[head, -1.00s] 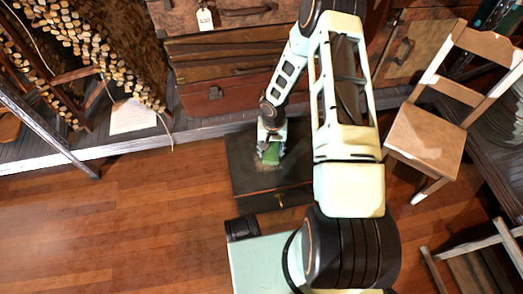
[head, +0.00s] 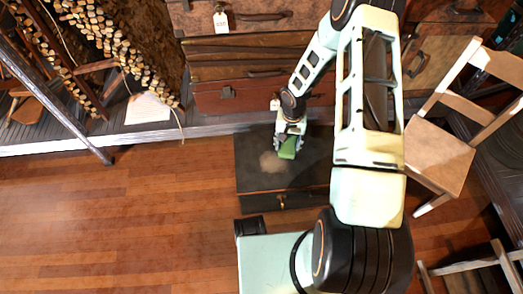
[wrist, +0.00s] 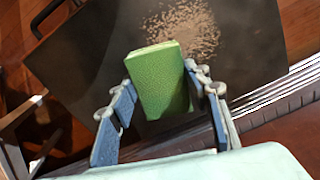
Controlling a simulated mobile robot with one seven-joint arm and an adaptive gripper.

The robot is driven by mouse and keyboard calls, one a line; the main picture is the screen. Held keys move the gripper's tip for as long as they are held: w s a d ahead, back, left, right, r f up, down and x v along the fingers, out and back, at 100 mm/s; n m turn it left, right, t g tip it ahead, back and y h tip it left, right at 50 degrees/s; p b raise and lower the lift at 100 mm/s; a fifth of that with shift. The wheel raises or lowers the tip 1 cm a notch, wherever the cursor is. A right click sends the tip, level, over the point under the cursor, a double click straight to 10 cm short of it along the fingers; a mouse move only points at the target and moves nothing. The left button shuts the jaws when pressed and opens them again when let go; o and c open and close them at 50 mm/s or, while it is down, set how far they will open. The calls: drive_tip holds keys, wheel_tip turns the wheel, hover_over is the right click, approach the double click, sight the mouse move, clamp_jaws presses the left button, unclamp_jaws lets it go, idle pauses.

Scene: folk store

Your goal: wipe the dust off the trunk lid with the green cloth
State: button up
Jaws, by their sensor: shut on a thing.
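The dark trunk (head: 250,178) stands on the floor, with a flat lid (wrist: 80,62) and a small front latch. A tan dust patch (head: 271,162) lies on the lid; it also shows in the wrist view (wrist: 193,28), just beyond the cloth. My gripper (head: 290,144) is over the lid, right of the patch in the head view. Its blue-padded fingers (wrist: 162,84) are shut on the green cloth (wrist: 162,75), a folded block that also shows in the head view (head: 288,150). I cannot tell whether the cloth touches the lid. My arm hides the trunk's right part.
Stacked old suitcases (head: 225,97) stand on a grey plank platform (head: 205,127) behind the trunk. A wooden chair (head: 438,155) stands at the right. The wood floor left of the trunk is clear.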

drive_tip(key=shift+r+p, duration=0.5)
drive_tip(key=shift+r, duration=0.65)
